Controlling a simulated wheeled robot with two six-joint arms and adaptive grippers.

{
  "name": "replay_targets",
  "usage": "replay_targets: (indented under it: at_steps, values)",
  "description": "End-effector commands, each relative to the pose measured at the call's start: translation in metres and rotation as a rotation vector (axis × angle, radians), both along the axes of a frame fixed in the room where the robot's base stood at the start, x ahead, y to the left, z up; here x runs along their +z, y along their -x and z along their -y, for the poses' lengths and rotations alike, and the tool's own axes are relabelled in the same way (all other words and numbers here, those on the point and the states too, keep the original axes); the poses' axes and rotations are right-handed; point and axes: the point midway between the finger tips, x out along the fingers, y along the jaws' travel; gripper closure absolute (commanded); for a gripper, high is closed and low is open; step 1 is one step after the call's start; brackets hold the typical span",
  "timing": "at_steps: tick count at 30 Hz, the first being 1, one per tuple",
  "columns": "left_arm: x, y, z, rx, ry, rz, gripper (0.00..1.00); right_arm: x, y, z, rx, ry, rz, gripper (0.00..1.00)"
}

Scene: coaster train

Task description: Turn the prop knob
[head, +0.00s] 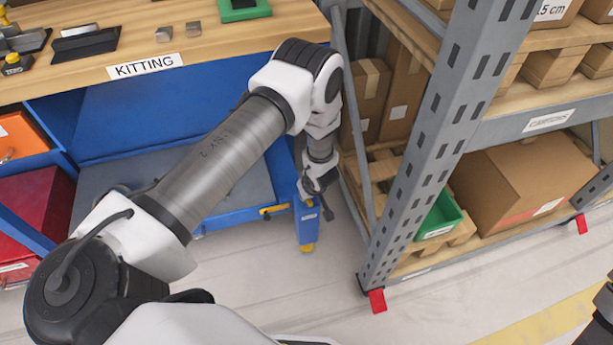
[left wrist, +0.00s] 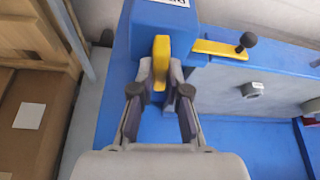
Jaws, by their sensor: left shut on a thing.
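A yellow upright knob (left wrist: 161,58), which I take for the prop knob, sits at the end of the blue frame (left wrist: 152,25). In the left wrist view my left gripper (left wrist: 160,76) has one finger on each side of it and is shut on it. In the head view my left gripper (head: 320,190) is at the blue cart's right front corner post (head: 306,220). The knob is hidden there by the gripper. A dark part at the lower right edge may be my right gripper (head: 600,325); its fingers cannot be made out.
A yellow lever with a black ball (left wrist: 222,47) is beside the knob. A grey rack upright (head: 420,150) stands close right of my left gripper. The rack holds cartons (head: 530,185) and a green bin (head: 440,217). The KITTING bench (head: 205,50) is behind. The floor in front is clear.

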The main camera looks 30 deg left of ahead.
Motion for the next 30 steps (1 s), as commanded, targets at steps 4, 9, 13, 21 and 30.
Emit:
replay_targets:
  at_steps: [4, 9, 13, 21, 30]
  values:
    - [0.001, -0.002, 0.001, 0.137, 0.0, 0.002, 1.0, 0.006, 0.0, 0.0, 0.0, 0.0, 0.0, 1.0]
    - [-0.001, -0.003, 0.001, 0.298, 0.0, 0.002, 1.0, 0.004, 0.0, 0.0, 0.0, 0.0, 0.0, 1.0]
    - [-0.002, -0.003, 0.001, 0.422, 0.0, 0.003, 1.0, 0.0, 0.0, 0.0, 0.0, 0.0, 0.0, 1.0]
    - [-0.002, -0.004, 0.0, 0.658, 0.0, 0.002, 1.0, -0.009, 0.0, 0.0, 0.0, 0.0, 0.0, 1.0]
    - [-0.001, -0.005, 0.0, 0.827, 0.0, 0.001, 1.0, -0.015, 0.0, 0.0, 0.0, 0.0, 0.0, 1.0]
